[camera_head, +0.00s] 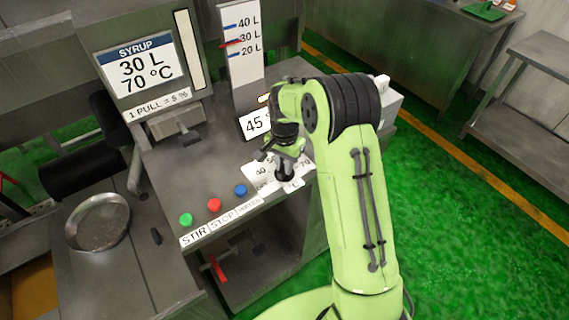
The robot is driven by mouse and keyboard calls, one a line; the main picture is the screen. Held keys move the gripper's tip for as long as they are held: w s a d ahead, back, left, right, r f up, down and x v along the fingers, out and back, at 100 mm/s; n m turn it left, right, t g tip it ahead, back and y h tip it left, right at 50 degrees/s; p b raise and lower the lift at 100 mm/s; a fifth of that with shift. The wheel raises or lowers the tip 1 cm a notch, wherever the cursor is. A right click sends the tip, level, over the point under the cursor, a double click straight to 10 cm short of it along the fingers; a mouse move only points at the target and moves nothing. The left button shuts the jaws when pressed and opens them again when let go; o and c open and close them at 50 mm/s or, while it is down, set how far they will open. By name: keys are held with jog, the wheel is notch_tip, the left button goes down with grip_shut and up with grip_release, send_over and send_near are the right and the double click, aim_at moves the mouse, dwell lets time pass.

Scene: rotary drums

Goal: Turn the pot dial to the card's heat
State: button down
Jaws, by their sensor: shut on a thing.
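The card (139,69) at the upper left reads "SYRUP 30 L 70 °C". The pot dial's white plate (262,171) lies on the steel counter, with "40" legible and a "°C" mark by its front edge. My gripper (284,172) points down over this plate, shut on the dark dial knob (285,175). The gripper and arm cover much of the scale, so the dial's setting cannot be read. A small display (255,124) behind the gripper shows "45", its right part hidden by my arm.
Green (186,219), red (214,204) and blue (240,190) buttons sit left of the dial, with STIR and STOP labels. A level gauge (241,45) stands behind. A round pan (97,221) is at left. Green floor is open at right.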

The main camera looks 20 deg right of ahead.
jog(key=m, duration=0.5)
jog(key=shift+w+r, duration=0.1)
dwell(0.5)
jog(key=c, duration=1)
grip_release()
jog(key=shift+c, duration=0.2)
notch_tip(320, 180, up, 16)
jog(key=p, duration=0.2)
jog(key=shift+f, duration=0.2)
